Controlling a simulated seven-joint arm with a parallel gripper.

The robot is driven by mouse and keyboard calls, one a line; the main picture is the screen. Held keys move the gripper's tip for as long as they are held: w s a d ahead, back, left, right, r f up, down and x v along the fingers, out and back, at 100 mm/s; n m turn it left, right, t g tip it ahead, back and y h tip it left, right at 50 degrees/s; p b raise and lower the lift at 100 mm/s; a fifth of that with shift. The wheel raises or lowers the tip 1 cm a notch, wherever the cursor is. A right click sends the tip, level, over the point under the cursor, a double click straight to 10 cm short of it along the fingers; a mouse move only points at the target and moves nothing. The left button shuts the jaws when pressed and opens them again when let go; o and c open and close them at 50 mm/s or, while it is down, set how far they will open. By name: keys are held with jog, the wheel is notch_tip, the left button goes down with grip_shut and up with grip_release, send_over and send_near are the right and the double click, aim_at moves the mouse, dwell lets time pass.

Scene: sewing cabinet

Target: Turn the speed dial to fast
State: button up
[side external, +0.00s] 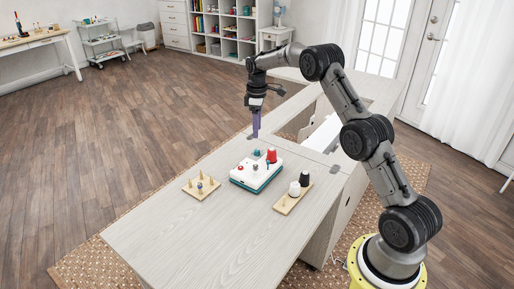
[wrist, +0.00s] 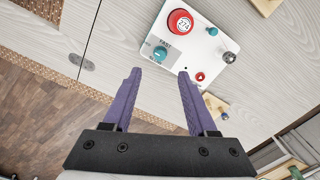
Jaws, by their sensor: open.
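The white machine with a teal base (side external: 257,174) sits on the cabinet top, and its white top also shows in the wrist view (wrist: 205,52). The teal speed dial (wrist: 160,54) is at the machine's edge, with small lettering that seems to read "FAST" beside it. The dial is small in the side view (side external: 257,153), and its pointer setting is too small to tell. My gripper (wrist: 160,72) is open and empty, its purple fingers pointing down. In the side view, my gripper (side external: 255,136) is above the cabinet, behind the machine and apart from the dial.
A red spool (wrist: 181,22) stands on the machine close to the dial. A silver knob (wrist: 229,58) and a red button (wrist: 200,76) are also on top. Wooden peg boards flank the machine: one left (side external: 194,193), one right (side external: 285,208) with black and white spools (side external: 295,188).

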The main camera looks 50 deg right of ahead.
aim_at(257, 150)
notch_tip(257, 150, down, 9)
jog(key=shift+r, duration=0.1)
dwell(0.4)
grip_shut()
